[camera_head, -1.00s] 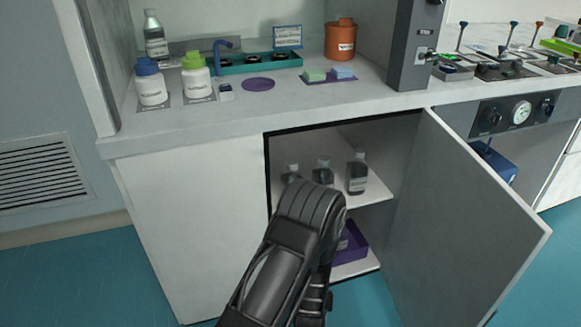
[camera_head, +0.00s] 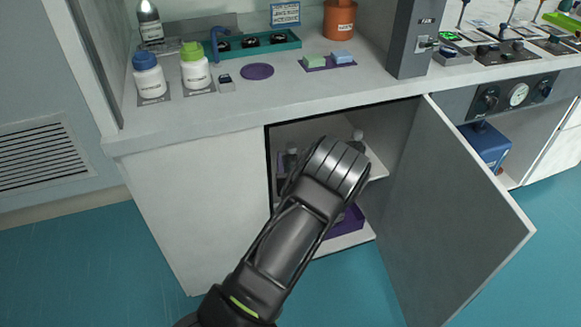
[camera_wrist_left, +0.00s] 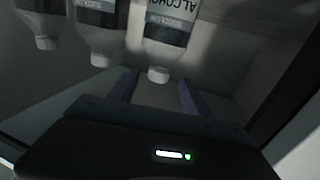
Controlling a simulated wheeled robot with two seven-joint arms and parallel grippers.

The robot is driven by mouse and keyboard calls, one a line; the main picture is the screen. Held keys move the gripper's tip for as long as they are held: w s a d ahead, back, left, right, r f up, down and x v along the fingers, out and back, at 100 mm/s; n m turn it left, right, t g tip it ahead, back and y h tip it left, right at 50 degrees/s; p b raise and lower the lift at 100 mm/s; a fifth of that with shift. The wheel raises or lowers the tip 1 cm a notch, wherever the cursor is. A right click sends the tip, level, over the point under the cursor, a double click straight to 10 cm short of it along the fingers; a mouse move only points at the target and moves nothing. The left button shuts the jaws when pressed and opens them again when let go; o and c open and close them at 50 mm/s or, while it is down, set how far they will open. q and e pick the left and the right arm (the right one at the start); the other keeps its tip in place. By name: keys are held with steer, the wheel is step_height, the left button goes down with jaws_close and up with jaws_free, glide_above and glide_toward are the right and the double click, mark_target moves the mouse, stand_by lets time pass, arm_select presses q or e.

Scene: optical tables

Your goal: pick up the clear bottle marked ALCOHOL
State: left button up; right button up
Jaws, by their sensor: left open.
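The clear bottle marked ALCOHOL (camera_wrist_left: 168,38) shows upside down in the left wrist view, with a pale cap and a dark and white label. My left gripper (camera_wrist_left: 157,92) is open; its two fingers point toward this bottle, and the cap appears between the fingertips. I cannot tell whether they touch. In the head view my left arm reaches into the open cabinet and hides the jaws. Bottle tops show on the shelf on either side of my wrist; which one is ALCOHOL is not readable there. My right gripper is not in view.
Two similar bottles (camera_wrist_left: 98,30) stand beside it in the wrist view. The cabinet door (camera_head: 455,190) stands open on the right. A purple bin (camera_head: 350,222) is below the shelf. The counter (camera_head: 240,110) above holds white bottles and a teal tray (camera_head: 228,56).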

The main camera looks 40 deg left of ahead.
mark_target(290, 143)
arm_select(q)
steer(key=shift+w+a, duration=0.1)
steer(key=shift+x, duration=1.15)
steer(key=shift+w, duration=0.1)
steer(key=b+x, duration=0.1)
steer(key=x, duration=0.4)
steer(key=shift+r, duration=0.2)
steer(key=shift+c, duration=0.5)
jaws_close()
steer(key=shift+r, duration=0.1)
